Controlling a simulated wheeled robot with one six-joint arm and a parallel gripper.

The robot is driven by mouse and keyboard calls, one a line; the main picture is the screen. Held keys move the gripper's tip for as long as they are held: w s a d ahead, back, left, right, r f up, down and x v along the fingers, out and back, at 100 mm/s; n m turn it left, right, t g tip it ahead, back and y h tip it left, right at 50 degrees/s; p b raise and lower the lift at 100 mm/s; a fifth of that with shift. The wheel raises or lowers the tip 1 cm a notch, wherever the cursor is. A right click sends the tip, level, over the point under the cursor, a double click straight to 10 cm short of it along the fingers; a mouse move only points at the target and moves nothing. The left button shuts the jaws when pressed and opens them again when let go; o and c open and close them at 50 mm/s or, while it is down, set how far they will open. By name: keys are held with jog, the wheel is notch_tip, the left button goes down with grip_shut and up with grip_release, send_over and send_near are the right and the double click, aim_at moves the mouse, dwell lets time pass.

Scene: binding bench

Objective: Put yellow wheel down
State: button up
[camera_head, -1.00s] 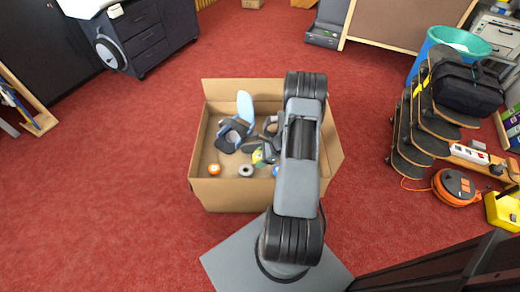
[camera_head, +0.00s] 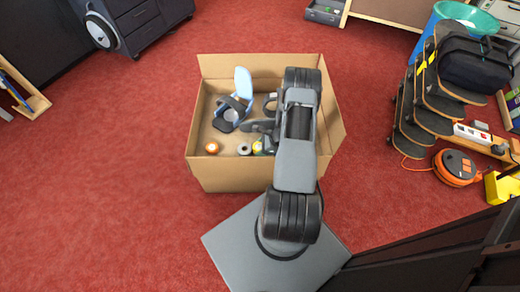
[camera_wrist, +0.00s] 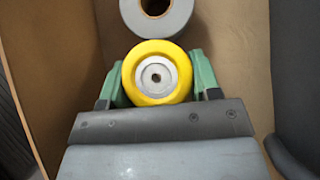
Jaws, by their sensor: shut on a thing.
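The yellow wheel (camera_wrist: 131,75) has a pale grey hub with a dark centre hole. My gripper (camera_wrist: 157,85) is shut on it, with one green finger on each side. In the head view, the yellow wheel (camera_head: 257,147) shows only partly beside my arm, inside the open cardboard box (camera_head: 235,178). In the wrist view, a grey ring-shaped roll (camera_wrist: 185,14) lies just beyond the wheel, close to it. I cannot tell whether the yellow wheel touches the box floor.
In the box, an orange wheel (camera_head: 212,148) sits at the front left and the grey roll (camera_head: 243,149) beside the yellow wheel. A blue and dark strapped object (camera_head: 240,85) stands at the back. The left floor of the box has bare room. Skateboards (camera_head: 413,128) stand at right.

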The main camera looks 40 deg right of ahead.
jog(key=shift+f+b, duration=0.6)
jog(key=shift+b, duration=0.1)
jog(key=o, duration=1)
jog(key=shift+r, duration=0.1)
